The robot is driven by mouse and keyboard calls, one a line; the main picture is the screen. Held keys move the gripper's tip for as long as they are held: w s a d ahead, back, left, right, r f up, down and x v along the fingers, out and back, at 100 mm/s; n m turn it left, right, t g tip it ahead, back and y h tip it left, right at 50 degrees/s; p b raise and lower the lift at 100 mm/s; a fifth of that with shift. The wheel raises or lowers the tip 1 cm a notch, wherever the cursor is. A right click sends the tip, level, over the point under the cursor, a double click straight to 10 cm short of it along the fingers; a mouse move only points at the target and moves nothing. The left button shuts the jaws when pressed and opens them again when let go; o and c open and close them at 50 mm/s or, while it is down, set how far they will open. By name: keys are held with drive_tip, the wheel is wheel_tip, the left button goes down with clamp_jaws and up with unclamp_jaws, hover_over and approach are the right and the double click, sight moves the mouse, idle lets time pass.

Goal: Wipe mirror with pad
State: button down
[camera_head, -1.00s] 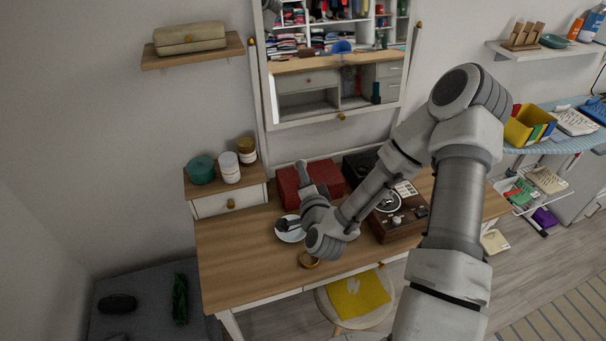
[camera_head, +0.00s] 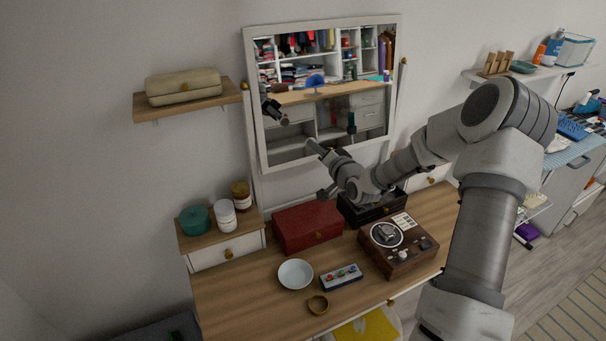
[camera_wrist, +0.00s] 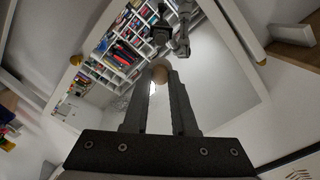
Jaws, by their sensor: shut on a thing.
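The mirror (camera_head: 318,125) has a white frame and hangs above the desk; its glass reflects shelves and also fills much of the wrist view (camera_wrist: 205,85). My gripper (camera_head: 323,192) is in front of the wall, a little below the mirror's lower edge in the head view. In the wrist view my gripper (camera_wrist: 159,82) is shut on a small round tan pad (camera_wrist: 160,74), held between the fingertips and facing the glass. A gap between pad and glass is hard to judge. In the head view the pad cannot be made out.
The desk holds a red box (camera_head: 306,226), an open black box (camera_head: 370,208), a record player (camera_head: 398,243), a white bowl (camera_head: 296,274), a small control box (camera_head: 341,277) and a small brass dish (camera_head: 318,305). Jars (camera_head: 224,216) stand left, below a shelf (camera_head: 187,101).

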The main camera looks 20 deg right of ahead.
drive_tip(key=w+d+r+n, duration=0.1)
drive_tip(key=w+d+r, duration=0.25)
drive_tip(key=d, duration=0.35)
drive_tip(key=shift+b+x, duration=0.3)
drive_tip(key=shift+x, duration=2.55)
drive_tip(key=shift+x, duration=1)
drive_tip(key=shift+d+r, duration=0.1)
